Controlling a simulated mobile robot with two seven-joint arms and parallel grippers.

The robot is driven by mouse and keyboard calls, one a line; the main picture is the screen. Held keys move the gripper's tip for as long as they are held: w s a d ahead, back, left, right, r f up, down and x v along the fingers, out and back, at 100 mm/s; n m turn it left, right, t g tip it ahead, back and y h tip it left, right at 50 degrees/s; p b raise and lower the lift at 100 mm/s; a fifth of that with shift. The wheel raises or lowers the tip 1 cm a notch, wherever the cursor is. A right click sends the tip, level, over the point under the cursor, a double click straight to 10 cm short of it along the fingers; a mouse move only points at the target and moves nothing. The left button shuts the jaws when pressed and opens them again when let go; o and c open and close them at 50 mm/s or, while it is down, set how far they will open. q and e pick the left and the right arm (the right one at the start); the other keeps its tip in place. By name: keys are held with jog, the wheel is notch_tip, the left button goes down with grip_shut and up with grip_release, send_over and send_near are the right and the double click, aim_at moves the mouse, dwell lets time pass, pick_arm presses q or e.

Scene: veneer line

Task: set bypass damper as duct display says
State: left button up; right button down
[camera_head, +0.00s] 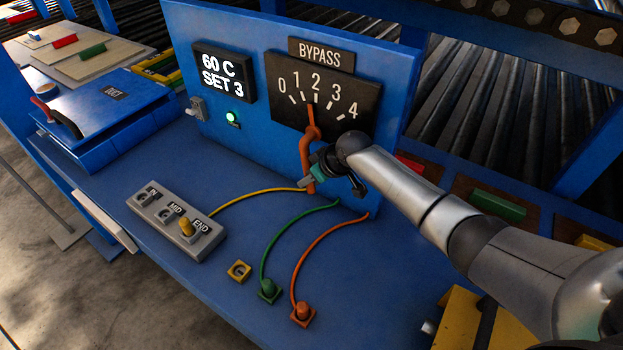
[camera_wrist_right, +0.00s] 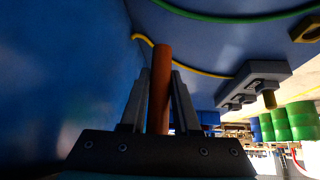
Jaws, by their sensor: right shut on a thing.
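The duct display (camera_head: 222,72) reads "60 C SET 3". The BYPASS dial (camera_head: 350,118) is a dark plate marked 0 to 4 on the blue panel. Its orange damper lever (camera_head: 306,150) has its pointer up close to the 2 mark, perhaps slightly toward 1. The handle hangs below the pivot. My right gripper (camera_head: 318,178) is at the handle's lower part, partly hidden by its own wrist. In the right wrist view, the orange handle (camera_wrist_right: 160,85) stands between the two fingers, which are shut on it. My left gripper is out of view.
A grey block (camera_head: 178,226) labelled IN, MID and END has a yellow plug (camera_head: 187,227) at END. Green (camera_head: 268,290) and orange (camera_head: 303,313) plugs with cables lie on the blue bench. A green light (camera_head: 232,118) glows under the display. A yellow box (camera_head: 460,320) stands at front right.

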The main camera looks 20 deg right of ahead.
jog(key=shift+w, duration=0.1)
jog(key=c, duration=0.7)
grip_release()
jog(key=shift+o, duration=0.2)
jog(key=shift+s+d+r, duration=0.1)
jog(key=shift+s+r, duration=0.2)
jog(key=shift+r, duration=0.1)
jog(key=p+v, duration=0.2)
jog(key=v, duration=1.2)
jog(key=shift+s+d+r, duration=0.1)
jog(key=shift+c, duration=0.2)
